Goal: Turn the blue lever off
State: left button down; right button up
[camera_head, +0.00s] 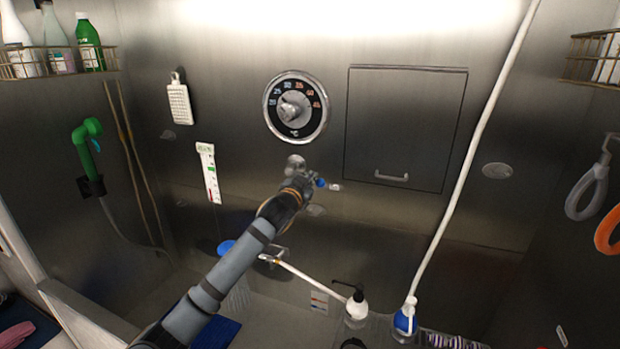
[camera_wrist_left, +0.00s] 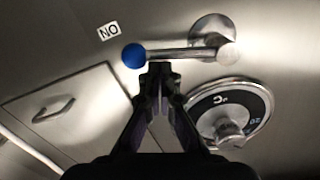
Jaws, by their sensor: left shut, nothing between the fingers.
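The lever is a metal bar with a blue knob (camera_head: 320,182) at one end, on a round wall mount (camera_head: 296,163). In the left wrist view the blue knob (camera_wrist_left: 134,55) lies beside a small label (camera_wrist_left: 108,31) that appears upside down and reads ON when turned. The lever bar (camera_wrist_left: 182,54) runs from the knob to a pale cap. My left gripper (camera_head: 305,181) is at the lever and hides part of it. Its shut, empty fingertips (camera_wrist_left: 159,69) are right by the bar near the knob; I cannot tell whether they touch it.
A temperature dial (camera_head: 295,106) sits on the steel wall above the lever. A closed hatch (camera_head: 405,125) with a handle is to its right. A white hose (camera_head: 465,165) runs down the wall. Pump bottles (camera_head: 356,309) stand below.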

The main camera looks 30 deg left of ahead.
pick_arm(q)
jog(key=shift+f+m, duration=0.2)
jog(key=shift+m, duration=0.1)
jog(key=s+a+f+m+p, duration=0.1)
jog(key=a+f+m, duration=0.4)
jog(key=m, duration=0.8)
jog(key=shift+a+f+m+t+y, duration=0.3)
jog(key=shift+f+m+y, duration=0.1)
jog(key=shift+f, duration=0.45)
jog(key=shift+s, duration=0.15)
jog(key=v, duration=0.7)
jog(key=shift+s+d, duration=0.2)
